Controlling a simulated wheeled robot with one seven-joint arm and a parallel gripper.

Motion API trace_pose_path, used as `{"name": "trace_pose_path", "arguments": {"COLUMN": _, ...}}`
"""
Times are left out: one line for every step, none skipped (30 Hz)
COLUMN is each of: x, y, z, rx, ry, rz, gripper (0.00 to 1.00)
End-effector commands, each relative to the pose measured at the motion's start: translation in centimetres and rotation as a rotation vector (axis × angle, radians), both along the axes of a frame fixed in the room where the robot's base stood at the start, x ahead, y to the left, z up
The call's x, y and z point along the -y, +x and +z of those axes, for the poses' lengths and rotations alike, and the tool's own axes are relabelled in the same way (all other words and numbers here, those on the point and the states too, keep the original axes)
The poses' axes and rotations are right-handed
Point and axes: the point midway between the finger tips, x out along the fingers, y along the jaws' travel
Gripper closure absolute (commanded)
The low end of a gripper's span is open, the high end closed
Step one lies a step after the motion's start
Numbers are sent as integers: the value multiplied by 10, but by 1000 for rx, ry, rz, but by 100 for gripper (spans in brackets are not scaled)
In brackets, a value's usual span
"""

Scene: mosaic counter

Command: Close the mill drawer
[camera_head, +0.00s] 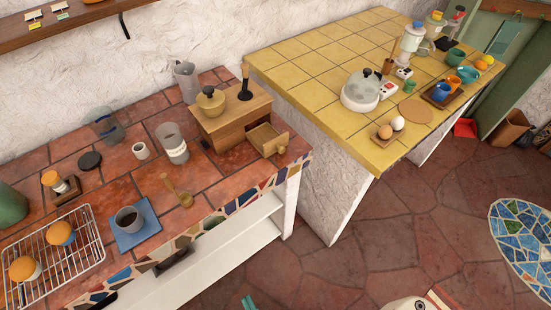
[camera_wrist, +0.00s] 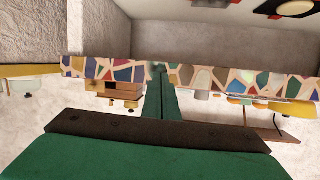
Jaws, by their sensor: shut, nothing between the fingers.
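The mill (camera_head: 232,122) is a wooden box with a brass dome and a dark upright crank handle, standing near the right end of the red tiled counter. Its drawer (camera_head: 267,139) sticks out at the front right, open, with a small knob on its front. In the wrist view, which looks upside down, a small wooden box that seems to be the mill (camera_wrist: 119,90) shows left of my fingers. My gripper (camera_wrist: 159,70) is green, with its two fingers together and empty. It is apart from the drawer. In the head view only a small teal tip shows at the bottom edge.
A blue mat (camera_head: 146,225) holds a cup. A wire rack (camera_head: 58,262) is at lower left.

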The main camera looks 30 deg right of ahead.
Motion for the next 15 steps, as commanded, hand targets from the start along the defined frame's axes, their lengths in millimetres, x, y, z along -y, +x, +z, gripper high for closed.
{"name": "trace_pose_path", "arguments": {"x": 13, "y": 10, "z": -8, "rx": -6, "ry": 40, "rz": -49, "gripper": 100}}
{"name": "trace_pose_path", "arguments": {"x": 21, "y": 16, "z": -14, "rx": -15, "ry": 72, "rz": -79, "gripper": 100}}
{"name": "trace_pose_path", "arguments": {"x": 32, "y": 24, "z": -23, "rx": -25, "ry": 120, "rz": -122, "gripper": 100}}
{"name": "trace_pose_path", "arguments": {"x": 41, "y": 30, "z": -29, "rx": -33, "ry": 161, "rz": -156, "gripper": 100}}
{"name": "trace_pose_path", "arguments": {"x": 51, "y": 36, "z": -36, "rx": -40, "ry": 204, "rz": -190, "gripper": 100}}
{"name": "trace_pose_path", "arguments": {"x": 64, "y": 44, "z": -44, "rx": -49, "ry": 265, "rz": -235, "gripper": 100}}
{"name": "trace_pose_path", "arguments": {"x": 73, "y": 50, "z": -50, "rx": -53, "ry": 312, "rz": -265, "gripper": 100}}
{"name": "trace_pose_path", "arguments": {"x": 82, "y": 56, "z": -54, "rx": -56, "ry": 360, "rz": -294, "gripper": 100}}
{"name": "trace_pose_path", "arguments": {"x": 94, "y": 64, "z": -60, "rx": -59, "ry": 422, "rz": -330, "gripper": 100}}
{"name": "trace_pose_path", "arguments": {"x": 103, "y": 69, "z": -64, "rx": -59, "ry": 471, "rz": -355, "gripper": 100}}
{"name": "trace_pose_path", "arguments": {"x": 111, "y": 75, "z": -67, "rx": -58, "ry": 519, "rz": -378, "gripper": 100}}
{"name": "trace_pose_path", "arguments": {"x": 122, "y": 83, "z": -70, "rx": -54, "ry": 583, "rz": -403, "gripper": 100}}
{"name": "trace_pose_path", "arguments": {"x": 131, "y": 89, "z": -71, "rx": -50, "ry": 632, "rz": -421, "gripper": 100}}
{"name": "trace_pose_path", "arguments": {"x": 139, "y": 94, "z": -72, "rx": -44, "ry": 681, "rz": -436, "gripper": 100}}
{"name": "trace_pose_path", "arguments": {"x": 150, "y": 102, "z": -71, "rx": -36, "ry": 744, "rz": -453, "gripper": 100}}
